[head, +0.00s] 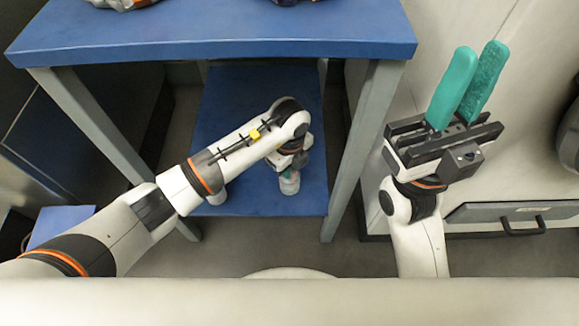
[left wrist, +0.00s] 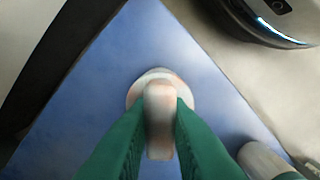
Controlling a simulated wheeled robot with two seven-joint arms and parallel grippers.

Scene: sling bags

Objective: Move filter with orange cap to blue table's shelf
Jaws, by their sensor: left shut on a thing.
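The blue table (head: 215,36) stands ahead, with its lower blue shelf (head: 255,105) below the top. My left gripper (head: 291,162) reaches in over the shelf, its fingers mostly hidden by my own wrist. A pale filter (head: 289,184) shows just under it. In the left wrist view, the green fingers (left wrist: 160,130) are shut on the filter (left wrist: 160,80), which has a blurred pale-orange top part and a whitish round base. The blue surface lies beneath it; I cannot tell whether they touch. My right gripper (head: 473,85) is raised, empty, with teal fingers slightly apart.
A small white object (head: 217,197) shows at the shelf's front left, partly hidden by my arm. Grey table legs (head: 362,150) bound the space on both sides. Items sit on the tabletop's far edge. A drawer with a black handle (head: 522,228) is at the right.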

